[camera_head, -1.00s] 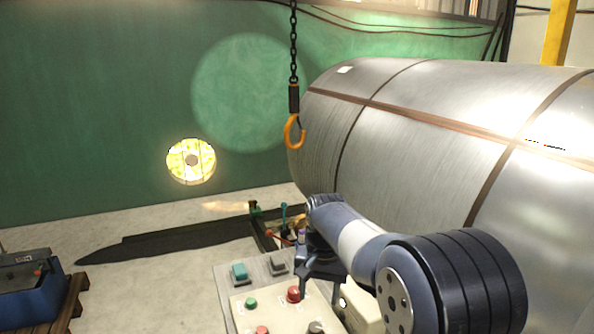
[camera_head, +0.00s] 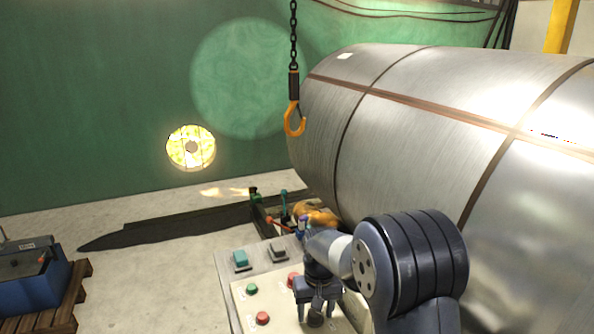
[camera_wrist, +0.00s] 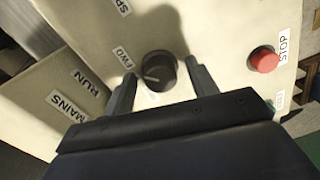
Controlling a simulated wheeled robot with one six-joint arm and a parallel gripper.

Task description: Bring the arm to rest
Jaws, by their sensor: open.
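My gripper (camera_head: 316,310) is low over the cream control panel (camera_head: 243,311) and points down at it. It is open. In the wrist view the two fingers (camera_wrist: 161,70) stand apart on either side of a black rotary knob (camera_wrist: 158,72), with a visible gap to it on both sides. The knob (camera_head: 315,320) also shows between the fingers in the head view. I cannot tell how far the fingertips are above the panel face. My arm reaches in from the right and hides part of the panel.
A red STOP button (camera_wrist: 264,60) lies right of the knob. A large steel coil (camera_head: 420,140) fills the right. An orange hook (camera_head: 294,121) hangs left of it.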

